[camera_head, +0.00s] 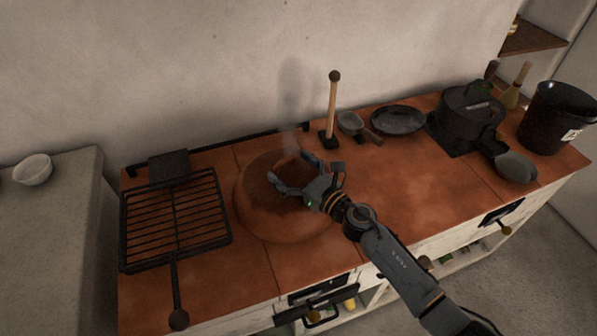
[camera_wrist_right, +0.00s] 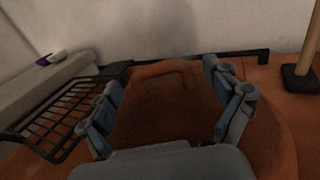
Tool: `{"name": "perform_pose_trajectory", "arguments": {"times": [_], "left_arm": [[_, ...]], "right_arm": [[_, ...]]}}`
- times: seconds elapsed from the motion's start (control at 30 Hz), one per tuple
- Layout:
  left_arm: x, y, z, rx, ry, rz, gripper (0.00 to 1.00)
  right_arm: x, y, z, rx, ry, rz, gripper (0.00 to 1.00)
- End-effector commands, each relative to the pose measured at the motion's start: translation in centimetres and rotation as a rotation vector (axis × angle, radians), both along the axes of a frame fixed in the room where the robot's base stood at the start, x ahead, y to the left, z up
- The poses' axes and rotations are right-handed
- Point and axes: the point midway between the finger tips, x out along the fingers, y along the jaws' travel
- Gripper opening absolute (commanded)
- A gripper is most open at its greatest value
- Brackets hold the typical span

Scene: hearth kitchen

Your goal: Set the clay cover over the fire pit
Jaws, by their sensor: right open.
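The clay cover (camera_head: 256,222) is a round reddish-brown piece with a darker top, resting on the tiled counter left of centre in the head view. The wrist view shows its arched clay handle (camera_wrist_right: 162,69) standing at the far part of its top. The fire pit itself is not visible; faint smoke rises behind the cover. My right gripper (camera_head: 291,171) is over the cover, its fingers open. In the wrist view the fingers are spread to either side of the handle, and I cannot tell whether they touch it. My left gripper is out of view.
A black grill rack (camera_head: 197,220) lies left of the cover. A wooden-handled tool (camera_head: 332,108) stands behind it. A pan (camera_head: 398,120), a dark pot (camera_head: 470,117) and a black bucket (camera_head: 556,118) stand to the right. The counter between cover and pot is mostly clear.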

Motion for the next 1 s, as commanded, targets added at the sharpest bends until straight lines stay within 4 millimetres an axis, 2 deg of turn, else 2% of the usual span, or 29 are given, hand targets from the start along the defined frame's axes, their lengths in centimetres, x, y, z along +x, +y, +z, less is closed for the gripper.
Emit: {"name": "perform_pose_trajectory", "arguments": {"times": [0.03,0.13,0.4,0.6,0.8,1.0], "left_arm": [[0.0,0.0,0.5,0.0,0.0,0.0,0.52],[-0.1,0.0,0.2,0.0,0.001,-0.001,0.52],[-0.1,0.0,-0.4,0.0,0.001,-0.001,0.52],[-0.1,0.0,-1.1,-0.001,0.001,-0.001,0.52],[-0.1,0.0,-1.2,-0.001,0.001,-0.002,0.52],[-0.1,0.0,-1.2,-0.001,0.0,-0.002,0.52]], "right_arm": [[0.0,0.0,0.5,0.001,0.001,0.0,0.9],[-1.1,-1.1,0.1,-0.003,0.001,-0.001,0.9],[-5.7,-4.9,-0.1,-0.003,0.002,-0.001,0.9],[-8.2,-7.0,0.0,0.0,0.001,0.0,0.9],[-9.1,-7.7,0.2,0.002,0.001,0.0,0.9],[-9.2,-7.8,0.3,0.001,0.001,0.0,0.9]]}}
